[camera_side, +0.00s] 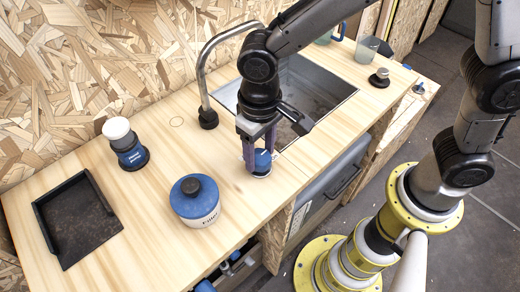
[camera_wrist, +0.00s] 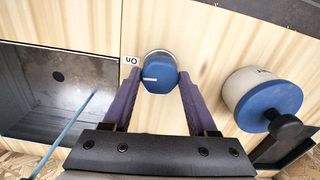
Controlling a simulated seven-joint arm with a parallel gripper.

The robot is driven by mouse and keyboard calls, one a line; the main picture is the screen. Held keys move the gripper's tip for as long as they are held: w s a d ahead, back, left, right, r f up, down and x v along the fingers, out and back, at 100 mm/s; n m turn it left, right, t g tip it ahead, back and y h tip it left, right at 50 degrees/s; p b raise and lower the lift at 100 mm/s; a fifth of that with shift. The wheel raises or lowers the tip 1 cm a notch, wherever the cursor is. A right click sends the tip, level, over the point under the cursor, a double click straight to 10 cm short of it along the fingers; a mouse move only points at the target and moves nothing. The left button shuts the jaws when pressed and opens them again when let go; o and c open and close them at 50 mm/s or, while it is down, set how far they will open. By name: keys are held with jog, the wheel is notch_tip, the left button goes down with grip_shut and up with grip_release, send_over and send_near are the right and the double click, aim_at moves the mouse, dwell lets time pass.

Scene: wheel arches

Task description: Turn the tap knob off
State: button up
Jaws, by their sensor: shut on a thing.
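The tap knob (camera_side: 262,160) is a round blue cap on a pale base, set in the wooden counter in front of the sink. In the wrist view the knob (camera_wrist: 160,72) shows a white mark at its left side, near a small "On" label (camera_wrist: 131,60). My gripper (camera_side: 259,163) points down over it, with a purple finger on each side; in the wrist view my gripper (camera_wrist: 158,78) is shut on the knob. The curved metal tap (camera_side: 203,80) stands behind. A thin blue streak (camera_wrist: 70,125), maybe water, crosses the sink.
The metal sink (camera_wrist: 60,72) lies left of the knob in the wrist view. A blue-lidded jar (camera_side: 195,201), a white-topped blue container (camera_side: 125,143) and a black tray (camera_side: 75,220) stand left in the side view. A glass (camera_side: 367,49) stands at the far right.

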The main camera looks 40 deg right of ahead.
aim_at(260, 156)
jog(key=n, duration=0.4)
jog(key=shift+r, duration=0.1)
jog(key=n, duration=0.4)
jog(key=shift+n, duration=0.3)
jog(key=n, duration=0.4)
jog(key=shift+n, duration=2.1)
jog(key=o, duration=1.4)
jog(key=shift+c, duration=0.2)
notch_tip(260, 156, up, 14)
